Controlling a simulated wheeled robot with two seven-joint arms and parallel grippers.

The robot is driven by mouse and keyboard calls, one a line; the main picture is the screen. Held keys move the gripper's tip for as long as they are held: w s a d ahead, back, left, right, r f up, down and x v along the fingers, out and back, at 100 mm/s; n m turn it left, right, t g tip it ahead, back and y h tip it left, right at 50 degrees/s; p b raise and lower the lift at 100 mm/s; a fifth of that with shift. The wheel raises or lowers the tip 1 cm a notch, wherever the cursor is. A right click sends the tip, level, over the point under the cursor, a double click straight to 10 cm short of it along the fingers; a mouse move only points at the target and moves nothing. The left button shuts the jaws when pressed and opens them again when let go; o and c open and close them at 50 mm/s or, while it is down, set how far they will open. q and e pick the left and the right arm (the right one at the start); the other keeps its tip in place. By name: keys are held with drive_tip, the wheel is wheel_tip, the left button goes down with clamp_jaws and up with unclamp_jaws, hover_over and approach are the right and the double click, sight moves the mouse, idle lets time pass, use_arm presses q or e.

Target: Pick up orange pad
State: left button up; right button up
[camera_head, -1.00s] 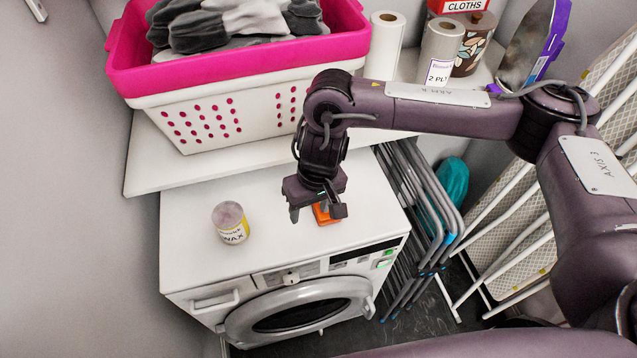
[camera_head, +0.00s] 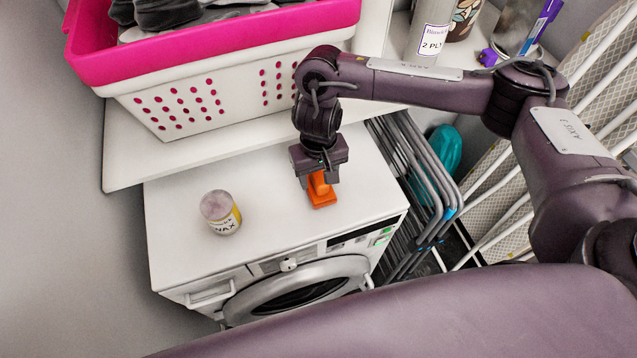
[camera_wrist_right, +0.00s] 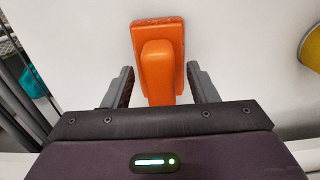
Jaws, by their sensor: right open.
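The orange pad (camera_head: 321,196) lies on the white top of the dryer (camera_head: 268,210), near its front right. It has a flat base and a raised block-like handle, which shows in the wrist view (camera_wrist_right: 159,62). My right gripper (camera_head: 318,184) is open just above the pad. In the wrist view the two fingers (camera_wrist_right: 160,88) stand either side of the pad's handle end, with a gap on each side. Part of the pad's near end is hidden by the gripper body. My left gripper is not in view.
A wax tin (camera_head: 220,212) stands on the dryer, left of the pad. A pink and white laundry basket (camera_head: 190,108) sits on the shelf (camera_head: 118,170) behind. A folded grey rack (camera_head: 415,185) stands right of the dryer. The dryer top between tin and pad is clear.

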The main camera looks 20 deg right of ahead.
drive_tip(key=shift+f, duration=0.15)
drive_tip(key=c, duration=0.7)
clamp_jaws()
